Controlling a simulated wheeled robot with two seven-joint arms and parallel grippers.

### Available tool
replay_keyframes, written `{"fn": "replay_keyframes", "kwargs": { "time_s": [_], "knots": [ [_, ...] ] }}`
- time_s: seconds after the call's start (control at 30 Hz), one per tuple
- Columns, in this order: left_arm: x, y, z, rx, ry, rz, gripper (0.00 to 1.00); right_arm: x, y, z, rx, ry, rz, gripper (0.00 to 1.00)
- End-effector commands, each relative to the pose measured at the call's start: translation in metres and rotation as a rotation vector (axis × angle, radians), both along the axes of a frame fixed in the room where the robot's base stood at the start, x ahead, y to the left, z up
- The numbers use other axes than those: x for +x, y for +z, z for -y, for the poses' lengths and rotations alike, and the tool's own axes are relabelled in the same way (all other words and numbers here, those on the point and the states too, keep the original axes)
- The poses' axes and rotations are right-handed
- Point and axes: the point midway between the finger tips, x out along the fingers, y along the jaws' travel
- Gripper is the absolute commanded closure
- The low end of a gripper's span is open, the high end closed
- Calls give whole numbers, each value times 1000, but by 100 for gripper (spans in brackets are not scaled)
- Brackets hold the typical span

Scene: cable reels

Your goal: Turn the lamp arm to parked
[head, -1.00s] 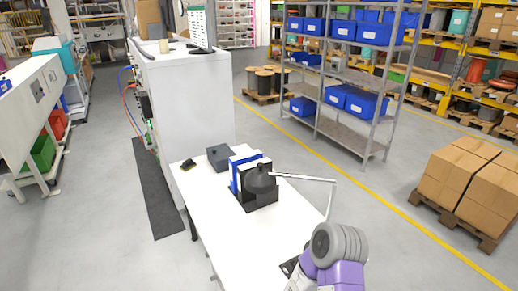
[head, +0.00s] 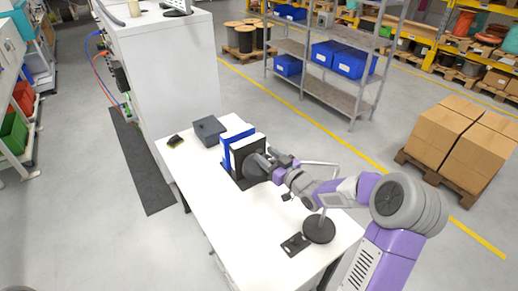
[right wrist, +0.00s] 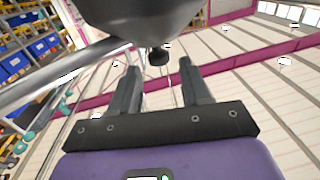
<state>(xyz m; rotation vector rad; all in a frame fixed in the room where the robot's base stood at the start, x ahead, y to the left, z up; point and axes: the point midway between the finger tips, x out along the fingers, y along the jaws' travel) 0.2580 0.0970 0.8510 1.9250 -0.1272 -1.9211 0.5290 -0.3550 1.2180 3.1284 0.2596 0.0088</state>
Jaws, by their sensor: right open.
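The desk lamp has a black round base (head: 319,230) on the white table, a pale upright pole and a thin pale arm (head: 322,163), partly hidden behind my right arm. Its dark shade (head: 252,172) hangs in front of the blue and white upright block. My right gripper (head: 266,158) is at the shade, its fingers open. In the right wrist view the shade (right wrist: 145,14) fills the top and the lamp arm (right wrist: 60,77) crosses at left. A small dark knob (right wrist: 158,56) under the shade appears between the open fingers (right wrist: 160,85); contact cannot be told. My left gripper is out of view.
The white table (head: 215,210) also carries a dark grey box (head: 208,130), a blue and white block (head: 229,140), a small black item (head: 175,141) and a flat dark plate (head: 295,244). A white cabinet (head: 165,75) stands behind.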

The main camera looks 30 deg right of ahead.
Motion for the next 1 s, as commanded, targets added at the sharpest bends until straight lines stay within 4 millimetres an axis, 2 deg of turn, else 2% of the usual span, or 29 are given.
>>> {"fn": "replay_keyframes", "kwargs": {
  "time_s": [0.1,0.23,0.57,0.9,1.0],
  "knots": [
    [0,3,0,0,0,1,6,19,0,-4,4,2,0,53],
    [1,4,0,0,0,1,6,31,0,-6,2,2,0,53],
    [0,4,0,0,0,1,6,36,-1,-7,2,0,-2,53],
    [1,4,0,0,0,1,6,36,0,-7,2,0,-1,100],
    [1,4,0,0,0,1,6,36,0,-6,1,0,0,100]
  ]
}}
